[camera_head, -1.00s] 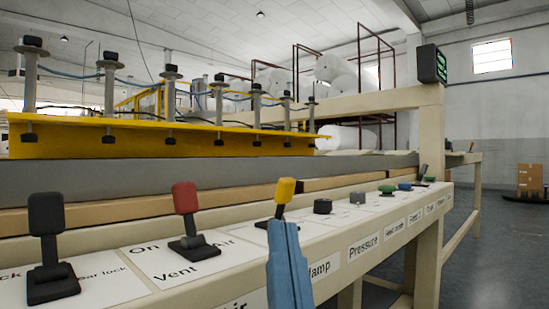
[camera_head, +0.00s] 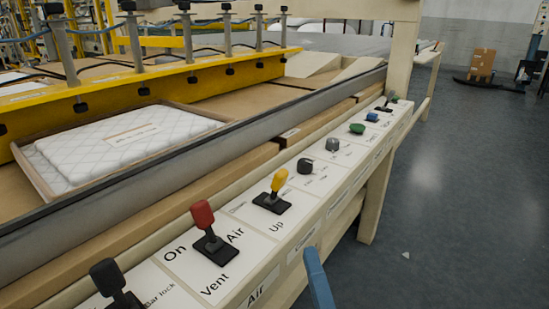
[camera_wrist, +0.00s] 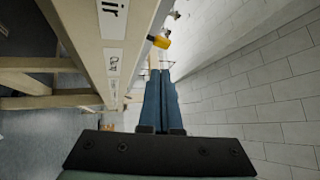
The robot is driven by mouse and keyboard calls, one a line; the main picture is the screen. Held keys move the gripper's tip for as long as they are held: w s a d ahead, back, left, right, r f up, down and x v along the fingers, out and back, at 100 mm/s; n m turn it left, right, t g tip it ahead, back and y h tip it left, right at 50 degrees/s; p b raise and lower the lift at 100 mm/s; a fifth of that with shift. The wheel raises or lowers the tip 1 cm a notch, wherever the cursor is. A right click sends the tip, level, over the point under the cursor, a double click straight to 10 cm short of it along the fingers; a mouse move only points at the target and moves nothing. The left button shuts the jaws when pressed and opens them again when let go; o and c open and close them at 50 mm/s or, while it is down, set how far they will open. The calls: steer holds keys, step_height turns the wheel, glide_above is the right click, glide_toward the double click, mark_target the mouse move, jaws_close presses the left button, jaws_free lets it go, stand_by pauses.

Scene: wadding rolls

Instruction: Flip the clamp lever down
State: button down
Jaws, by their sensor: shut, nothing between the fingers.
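The clamp lever has a yellow handle (camera_head: 278,181) on a black base plate on the white control panel. It stands up, leaning slightly right, with the word "Up" printed in front of it.
A red-handled air lever (camera_head: 202,214) and a black bar-lock lever (camera_head: 107,278) stand to the left. A black knob (camera_head: 305,166), a grey knob (camera_head: 332,144) and a green button (camera_head: 357,128) are farther along the panel. Open floor (camera_head: 450,200) lies right.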

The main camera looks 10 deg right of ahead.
steer(key=s+m+p, duration=0.1)
steer(key=d+m+h+p, duration=0.1)
steer(key=m, duration=0.1)
steer(key=s+m+g+p, duration=0.1)
steer(key=shift+s+d+m+h+p, duration=0.25)
steer(key=shift+s+m+h+p, duration=0.05)
steer(key=shift+w+r, duration=0.1)
steer(key=shift+w, duration=0.05)
steer(key=p, duration=0.3)
glide_toward(276, 188)
steer(key=w+d, duration=0.2)
steer(key=w+d+r, duration=0.1)
steer(key=w+d, duration=0.1)
steer(key=d, duration=0.1)
steer(key=shift+d+r, duration=0.15)
steer(key=shift+d, duration=0.05)
steer(key=shift+w+a+r+p, duration=0.4)
steer(key=shift+w+a+p, duration=0.3)
steer(key=shift+w+a, duration=0.5)
steer(key=shift+w, duration=0.1)
